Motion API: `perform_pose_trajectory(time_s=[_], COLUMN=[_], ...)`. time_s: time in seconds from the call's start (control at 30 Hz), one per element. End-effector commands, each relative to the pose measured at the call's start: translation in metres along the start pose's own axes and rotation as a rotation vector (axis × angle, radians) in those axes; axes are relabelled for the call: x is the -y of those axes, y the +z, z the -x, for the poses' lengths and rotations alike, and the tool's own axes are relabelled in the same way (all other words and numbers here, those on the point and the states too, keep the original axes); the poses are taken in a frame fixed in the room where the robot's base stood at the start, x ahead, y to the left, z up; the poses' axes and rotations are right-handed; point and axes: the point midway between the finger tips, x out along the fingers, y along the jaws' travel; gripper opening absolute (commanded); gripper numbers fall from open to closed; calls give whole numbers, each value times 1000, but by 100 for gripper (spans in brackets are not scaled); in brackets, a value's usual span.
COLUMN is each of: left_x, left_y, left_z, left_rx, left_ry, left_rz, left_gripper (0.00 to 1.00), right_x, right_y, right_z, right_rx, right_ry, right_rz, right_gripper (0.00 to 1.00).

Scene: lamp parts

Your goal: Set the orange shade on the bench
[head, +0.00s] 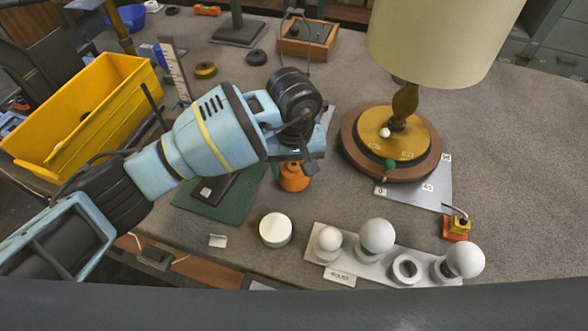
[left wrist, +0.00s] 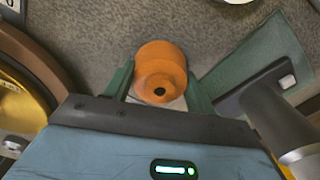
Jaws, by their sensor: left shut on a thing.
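The orange shade (head: 293,180) is small and rounded, and shows just under my left gripper (head: 297,165) in the head view. In the left wrist view the shade (left wrist: 161,70) sits between the two green fingers of my left gripper (left wrist: 160,92), which is shut on it. A dark hole shows in its near end. Grey bench (head: 520,150) surface surrounds it; I cannot tell whether it touches the bench. My gripper's body hides its upper part in the head view. My right gripper is not in view.
A lamp with a cream shade (head: 435,40) stands on a round wooden base (head: 350,150) just right of the gripper. A green mat (head: 240,205) lies to the left. A white disc (head: 275,230) and a bulb tray (head: 330,257) are in front. A yellow bin (head: 120,75) is far left.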

Motion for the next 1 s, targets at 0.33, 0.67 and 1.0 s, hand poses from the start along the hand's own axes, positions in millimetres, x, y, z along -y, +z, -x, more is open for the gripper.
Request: perform_pose_trajectory(time_s=[0.33,0.67,1.0], left_x=[0,0,0], left_y=[0,0,0], left_z=[-14,-18,-14], left_rx=[-1,0,-1], left_ry=[1,0,0], left_rz=[-1,0,0], left_gripper=[32,76,77], right_x=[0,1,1], right_y=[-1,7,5], right_z=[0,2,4], right_rx=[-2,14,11], right_ry=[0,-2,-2], right_rz=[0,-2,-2], right_gripper=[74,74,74])
